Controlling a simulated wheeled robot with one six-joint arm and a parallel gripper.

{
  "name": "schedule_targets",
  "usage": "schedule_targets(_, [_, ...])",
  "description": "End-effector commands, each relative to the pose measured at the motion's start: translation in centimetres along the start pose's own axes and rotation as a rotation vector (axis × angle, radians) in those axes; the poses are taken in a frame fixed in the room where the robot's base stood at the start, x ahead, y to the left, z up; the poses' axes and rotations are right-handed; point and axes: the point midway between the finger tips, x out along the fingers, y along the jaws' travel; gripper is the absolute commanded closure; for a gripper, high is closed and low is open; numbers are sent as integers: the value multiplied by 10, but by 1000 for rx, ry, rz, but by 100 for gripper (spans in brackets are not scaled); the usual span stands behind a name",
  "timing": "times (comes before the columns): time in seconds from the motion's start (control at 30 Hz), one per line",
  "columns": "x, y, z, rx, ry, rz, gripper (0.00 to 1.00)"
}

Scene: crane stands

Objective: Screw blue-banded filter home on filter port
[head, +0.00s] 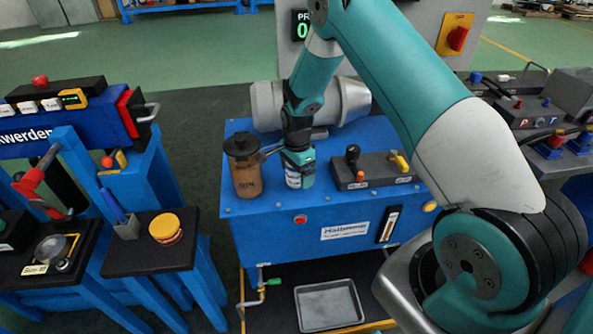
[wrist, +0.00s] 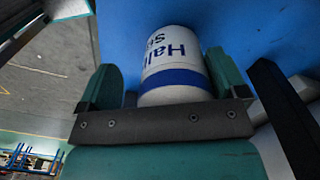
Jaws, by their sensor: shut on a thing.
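The blue-banded filter (head: 293,177) is a white canister with blue lettering, at the top of the blue power unit. In the wrist view the filter (wrist: 172,65) shows its blue band nearest my gripper, against a blue surface. My gripper (head: 299,163) reaches down from above and is shut on the filter, one finger on each side. In the wrist view my gripper (wrist: 165,82) covers the filter's near end. The filter port is hidden, so I cannot tell whether the filter touches it or how far it is seated.
A brown-filled jar with a black cap (head: 246,166) stands close left of the filter. A lever block (head: 372,170) sits to the right, and a grey motor (head: 268,105) behind. A grey tray (head: 329,305) lies below the blue unit (head: 280,225). A stand with a yellow-lidded pot (head: 165,229) is at left.

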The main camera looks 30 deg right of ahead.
Motion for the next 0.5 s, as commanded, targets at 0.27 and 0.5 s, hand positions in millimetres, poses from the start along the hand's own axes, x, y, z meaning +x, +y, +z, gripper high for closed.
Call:
schedule_targets(0.27, [-8,-14,-17,354,19,-49,16])
schedule_targets(0.5, [-8,-14,-19,176,24,-48,16])
